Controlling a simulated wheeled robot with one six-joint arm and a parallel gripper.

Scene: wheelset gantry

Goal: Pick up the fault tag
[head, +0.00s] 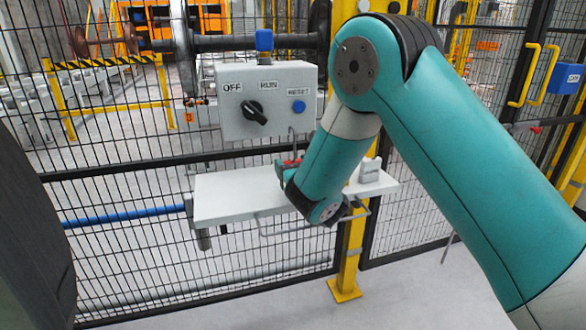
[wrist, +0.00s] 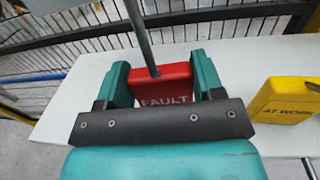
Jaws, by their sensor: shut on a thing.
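The red fault tag (wrist: 165,97), lettered FAULT, sits between the two fingers of my gripper (wrist: 163,78) in the wrist view. The fingers are shut on its left and right sides. A thin grey rod rises from the tag's top. In the head view, only a small red part of the tag (head: 291,162) shows beside my gripper, low over the pale shelf (head: 230,198). My arm hides most of the tag and the fingers there. I cannot tell whether the tag touches the shelf.
A yellow tag lettered AT WORK (wrist: 290,100) stands right of my gripper on the shelf. A grey control box (head: 266,100) with OFF, RUN and RESET labels hangs above the shelf. Black mesh fence (head: 120,190) stands behind. A yellow post (head: 347,262) is below right.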

